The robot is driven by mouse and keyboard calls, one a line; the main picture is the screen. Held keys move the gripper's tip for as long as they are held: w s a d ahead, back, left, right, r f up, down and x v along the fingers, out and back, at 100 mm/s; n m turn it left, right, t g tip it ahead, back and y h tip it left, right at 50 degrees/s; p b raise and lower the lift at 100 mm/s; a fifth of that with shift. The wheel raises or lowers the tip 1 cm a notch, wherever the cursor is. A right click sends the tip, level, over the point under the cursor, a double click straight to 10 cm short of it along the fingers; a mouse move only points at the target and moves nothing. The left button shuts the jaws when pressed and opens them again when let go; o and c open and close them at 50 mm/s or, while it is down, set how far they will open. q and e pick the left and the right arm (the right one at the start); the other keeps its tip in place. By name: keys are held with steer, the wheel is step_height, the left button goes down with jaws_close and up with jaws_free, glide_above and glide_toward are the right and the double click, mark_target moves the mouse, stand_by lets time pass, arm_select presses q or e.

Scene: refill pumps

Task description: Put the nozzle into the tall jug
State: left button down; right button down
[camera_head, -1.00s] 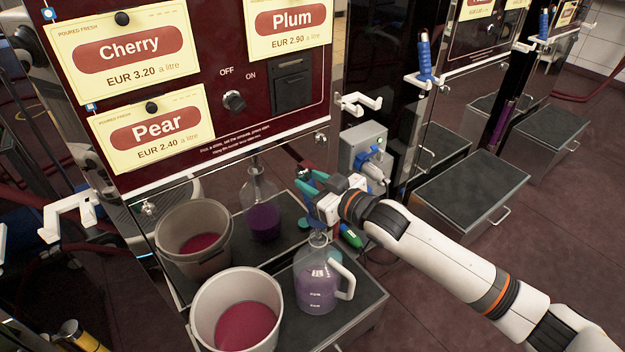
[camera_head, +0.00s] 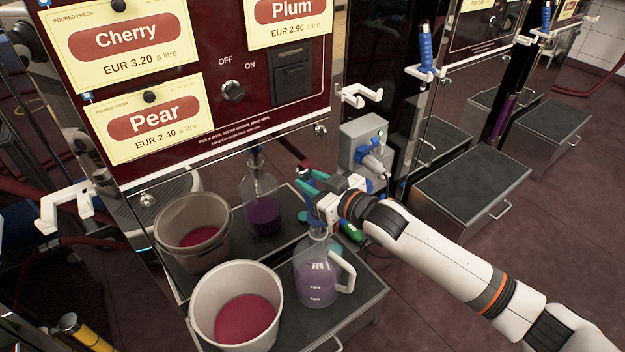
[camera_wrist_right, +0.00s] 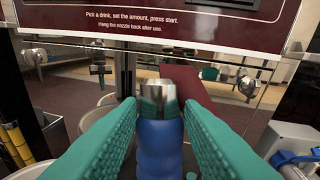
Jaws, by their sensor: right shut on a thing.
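The tall jug (camera_head: 316,280) is clear, with a white handle and purple liquid, and stands upright on a dark platform. My right gripper (camera_head: 312,187), with teal fingers, is just above and behind the jug's mouth in the head view. It is shut on the nozzle, whose blue body (camera_wrist_right: 158,145) and metal end (camera_wrist_right: 158,97) show between the fingers (camera_wrist_right: 160,125) in the wrist view. In the head view the nozzle is mostly hidden, and I cannot tell whether it touches the jug. My left gripper is not in view.
A pale bucket (camera_head: 235,318) with red liquid stands left of the jug. The glossy panel behind mirrors both. A grey box (camera_head: 364,147) with a blue plug is behind my right gripper. White hooks (camera_head: 362,95) stick out nearby. A dark platform (camera_head: 468,185) at right is bare.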

steer(key=shift+f, duration=0.45)
steer(key=shift+f+b, duration=0.5)
steer(key=shift+f, duration=0.5)
steer(key=c, duration=1.1)
jaws_free()
steer(key=shift+o, duration=0.8)
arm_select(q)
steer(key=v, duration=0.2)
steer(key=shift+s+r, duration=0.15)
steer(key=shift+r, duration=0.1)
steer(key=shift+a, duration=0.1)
arm_select(e)
steer(key=shift+f, duration=0.1)
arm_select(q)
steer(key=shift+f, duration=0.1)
